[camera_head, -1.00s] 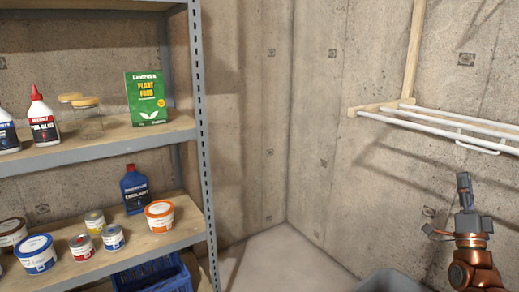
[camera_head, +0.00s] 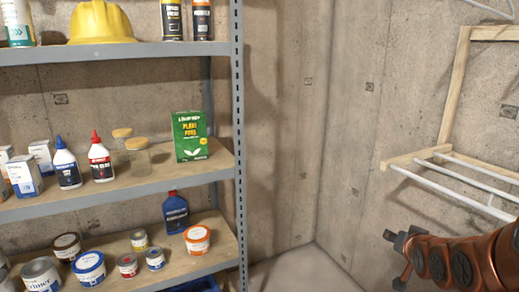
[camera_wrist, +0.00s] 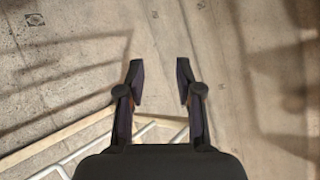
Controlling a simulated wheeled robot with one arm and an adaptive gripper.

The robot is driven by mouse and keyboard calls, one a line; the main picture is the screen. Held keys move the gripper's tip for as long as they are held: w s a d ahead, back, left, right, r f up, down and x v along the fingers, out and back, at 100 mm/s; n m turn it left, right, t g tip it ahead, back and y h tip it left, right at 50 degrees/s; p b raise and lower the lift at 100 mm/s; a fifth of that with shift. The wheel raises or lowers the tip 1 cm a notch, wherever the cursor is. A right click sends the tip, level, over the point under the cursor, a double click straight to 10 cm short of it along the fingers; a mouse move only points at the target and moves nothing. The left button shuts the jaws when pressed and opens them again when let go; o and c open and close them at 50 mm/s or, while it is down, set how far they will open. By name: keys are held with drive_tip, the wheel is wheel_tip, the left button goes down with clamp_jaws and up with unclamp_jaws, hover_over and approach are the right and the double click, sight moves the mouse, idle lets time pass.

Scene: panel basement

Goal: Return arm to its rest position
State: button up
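My arm reaches in from the lower right of the head view, with its orange-brown links nearest the camera. My gripper (camera_head: 400,243) is at the far end of the arm, in front of the bare wall and below the wall rack. In the wrist view my gripper (camera_wrist: 160,82) has its two dark fingers spread apart with nothing between them. The wall lies beyond the fingertips.
A metal shelf unit (camera_head: 240,150) with bottles, cans and a green plant food box (camera_head: 190,136) stands at the left. A wall rack (camera_head: 447,160) with white rails and a wooden frame is at the right, close above my arm. The corner between them is clear.

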drive_tip(key=s+a+r+n+g+p, duration=0.1)
drive_tip(key=s+a+r+g+p, duration=0.3)
drive_tip(key=s, duration=0.8)
drive_tip(key=s+a+r+n+g+y+p, duration=0.1)
drive_tip(key=s+a+g+p, duration=0.4)
drive_tip(key=s, duration=0.8)
drive_tip(key=s+a+r+n+g+y+p, duration=0.1)
drive_tip(key=s+a+r+n+g+p, duration=0.2)
drive_tip(key=s+a, duration=0.7)
wheel_tip(320, 180, up, 4)
drive_tip(key=s+g+p, duration=0.1)
drive_tip(key=s+p, duration=0.1)
drive_tip(key=shift+s+f+g+p, duration=0.2)
drive_tip(key=shift+s+g+p, duration=0.1)
drive_tip(key=shift+s+g, duration=0.1)
